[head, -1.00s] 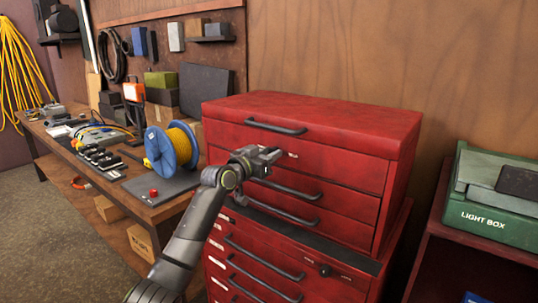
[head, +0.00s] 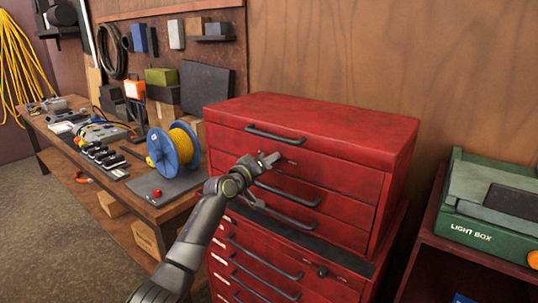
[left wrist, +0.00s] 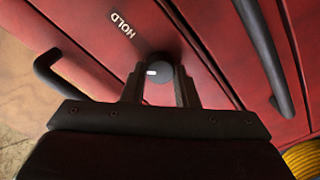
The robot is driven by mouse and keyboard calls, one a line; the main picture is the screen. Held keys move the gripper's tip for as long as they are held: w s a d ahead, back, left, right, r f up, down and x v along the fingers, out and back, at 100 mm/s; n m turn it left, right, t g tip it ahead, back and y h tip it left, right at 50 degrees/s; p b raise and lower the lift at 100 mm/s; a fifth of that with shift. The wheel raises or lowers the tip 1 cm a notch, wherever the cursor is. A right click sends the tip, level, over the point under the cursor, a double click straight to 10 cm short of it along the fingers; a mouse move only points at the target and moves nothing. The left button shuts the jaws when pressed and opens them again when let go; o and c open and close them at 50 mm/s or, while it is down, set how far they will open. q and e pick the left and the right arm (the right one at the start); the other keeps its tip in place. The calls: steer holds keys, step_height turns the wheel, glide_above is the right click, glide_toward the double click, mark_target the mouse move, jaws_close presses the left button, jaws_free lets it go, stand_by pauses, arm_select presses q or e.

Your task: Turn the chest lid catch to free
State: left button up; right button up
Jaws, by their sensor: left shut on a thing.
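The red tool chest (head: 310,115) stands in the middle of the head view with its lid down. My left gripper (head: 271,159) is at the chest's upper front, just below the lid handle (head: 276,134). In the left wrist view its two fingers are shut on the sides of a dark round catch (left wrist: 156,73) with a small white mark. A white HOLD label (left wrist: 122,25) is on the red front, up and left of the catch. No other label shows beside the catch. The catch is hidden by the gripper in the head view. My right gripper is not in view.
Dark drawer handles (head: 288,194) stick out just below the gripper. A workbench at the left holds a blue reel of yellow cord (head: 171,149) and a red button (head: 157,193). A green light box (head: 490,205) sits on a red stand at the right.

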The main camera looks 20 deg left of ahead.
arm_select(q)
steer(key=n+p, duration=0.3)
steer(key=n, duration=0.2)
steer(key=shift+n, duration=0.3)
steer(key=shift+f+n+p, duration=0.1)
steer(key=shift+n+p, duration=1.05)
steer(key=shift+n, duration=0.65)
steer(key=o, duration=1)
steer(key=shift+a, duration=0.1)
steer(key=shift+s, duration=0.1)
steer(key=v, duration=1.7)
